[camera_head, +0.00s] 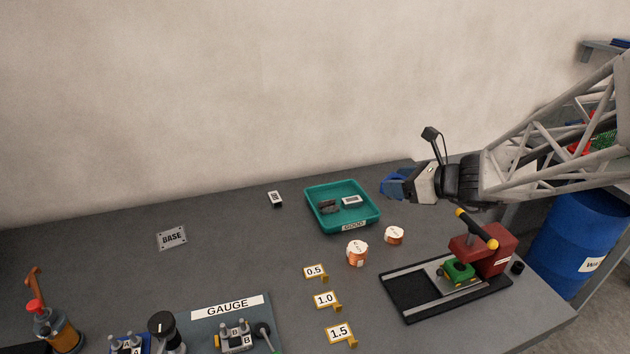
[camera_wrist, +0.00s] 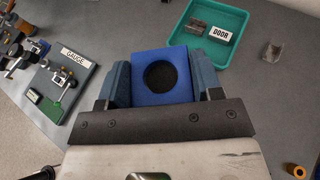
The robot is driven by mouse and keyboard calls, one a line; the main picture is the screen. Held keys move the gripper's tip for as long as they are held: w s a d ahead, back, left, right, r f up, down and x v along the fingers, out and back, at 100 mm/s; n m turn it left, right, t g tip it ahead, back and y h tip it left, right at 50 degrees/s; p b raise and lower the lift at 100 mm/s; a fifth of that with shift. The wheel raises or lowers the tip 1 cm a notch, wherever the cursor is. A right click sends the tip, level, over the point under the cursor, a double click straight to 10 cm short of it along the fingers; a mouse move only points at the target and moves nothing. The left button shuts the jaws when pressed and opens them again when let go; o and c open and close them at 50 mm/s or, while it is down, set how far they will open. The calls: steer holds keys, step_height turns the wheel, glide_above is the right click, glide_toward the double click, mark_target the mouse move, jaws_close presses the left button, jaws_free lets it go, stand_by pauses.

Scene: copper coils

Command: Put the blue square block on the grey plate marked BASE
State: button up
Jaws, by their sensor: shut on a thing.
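My gripper (camera_head: 396,183) is at the right, raised above the table near the teal tray. It is shut on the blue square block (camera_wrist: 143,79), which has a round dark hole in its middle and sits between the two fingers in the wrist view. In the head view the block (camera_head: 395,190) shows only in part between the fingers. The grey plate marked BASE (camera_head: 163,243) lies flat on the table at the left, well away from my gripper, and its top is bare. I cannot make out the plate in the wrist view.
The teal tray (camera_head: 315,222) holds a dark piece and a white labelled block. A small white block (camera_head: 275,199) and two copper coils (camera_head: 357,254) stand nearby. The red press (camera_head: 480,250) is at right, the gauge board (camera_head: 265,312) in front. Table between plate and small block is clear.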

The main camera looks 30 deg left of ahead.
steer(key=s+a+n+g, duration=0.25)
steer(key=s+a, duration=0.65)
steer(key=a, duration=0.6)
steer(key=s+a+f+n+g, duration=0.1)
steer(key=s+a+n+g, duration=0.15)
steer(key=s+a, duration=0.95)
steer(key=s+a+n+g, duration=0.25)
steer(key=s+a, duration=0.35)
steer(key=a, duration=1.2)
steer(key=shift+m+h, duration=0.35)
steer(key=shift+h, duration=0.05)
steer(key=f, duration=1.7)
steer(key=shift+w+d+f, duration=0.1)
steer(key=shift+w+f, duration=0.05)
steer(key=shift+w, duration=0.25)
steer(key=shift+f, duration=0.5)
steer(key=shift+g, duration=0.25)
glide_above(173, 238)
steer(key=shift+f, duration=0.7)
